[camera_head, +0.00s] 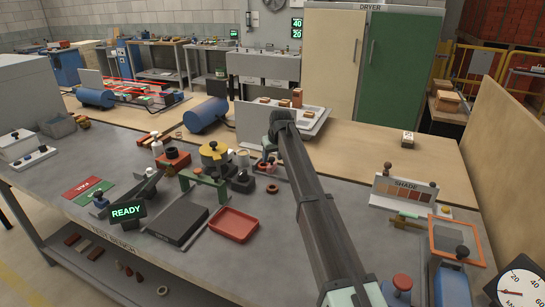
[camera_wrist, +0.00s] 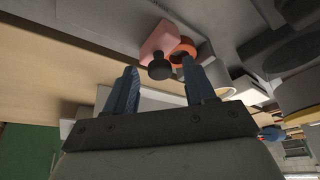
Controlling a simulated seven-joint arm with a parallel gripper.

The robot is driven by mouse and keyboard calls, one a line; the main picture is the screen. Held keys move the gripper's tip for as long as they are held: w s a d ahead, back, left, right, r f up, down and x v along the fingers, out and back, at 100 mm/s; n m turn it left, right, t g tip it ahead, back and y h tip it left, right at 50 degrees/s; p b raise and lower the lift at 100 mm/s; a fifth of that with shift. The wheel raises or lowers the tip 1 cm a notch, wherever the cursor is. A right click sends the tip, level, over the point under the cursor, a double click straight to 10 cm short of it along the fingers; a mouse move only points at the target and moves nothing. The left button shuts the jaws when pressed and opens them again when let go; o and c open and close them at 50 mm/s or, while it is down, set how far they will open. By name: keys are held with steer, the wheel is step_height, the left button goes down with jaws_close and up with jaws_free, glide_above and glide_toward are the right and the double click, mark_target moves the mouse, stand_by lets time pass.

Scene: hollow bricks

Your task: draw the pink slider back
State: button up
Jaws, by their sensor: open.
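The pink slider (camera_wrist: 157,42) is a small pink block in the wrist view. A dark round knob (camera_wrist: 160,66) shows at its near end and appears to belong to it. My gripper (camera_wrist: 160,74) is open, with one blue-grey finger on each side of the knob in the picture. I cannot tell whether either finger touches it.
An orange ring (camera_wrist: 182,49) lies close beside the pink block. A yellow-topped round fixture (camera_head: 214,153) and a green bridge-shaped stand (camera_head: 204,181) are left of my gripper. A red tray (camera_head: 234,225) lies in front. The bench right of my arm is partly clear.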

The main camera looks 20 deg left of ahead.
steer(key=shift+c, duration=0.4)
jaws_close()
